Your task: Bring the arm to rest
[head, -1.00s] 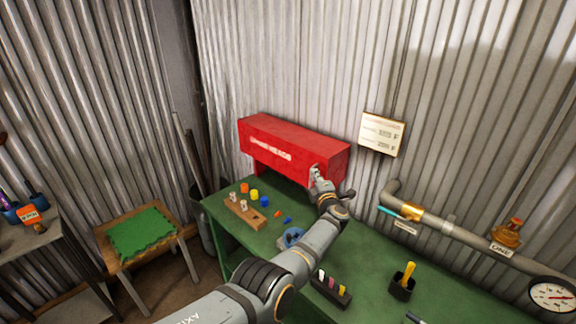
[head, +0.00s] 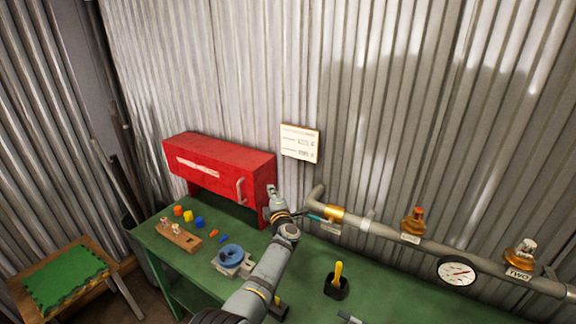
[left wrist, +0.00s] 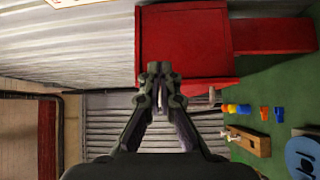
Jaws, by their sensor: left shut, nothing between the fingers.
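My left gripper (head: 272,189) is shut and empty. In the head view it stands by the right end of the red box (head: 205,157), to the right of the box's pale handle (head: 240,190). I cannot tell whether it touches the box. In the left wrist view the closed fingers (left wrist: 159,72) point at the red box (left wrist: 185,40), with nothing between them. My left arm reaches up over the green bench (head: 195,270). My right gripper is not in view.
On the bench are a wooden block with pegs (head: 178,236), small coloured pieces, a blue wheel (head: 231,256) and a black holder (head: 337,282). A pipe with valves (head: 412,224) and a gauge (head: 457,271) runs right. A sign (head: 300,143) hangs on the wall.

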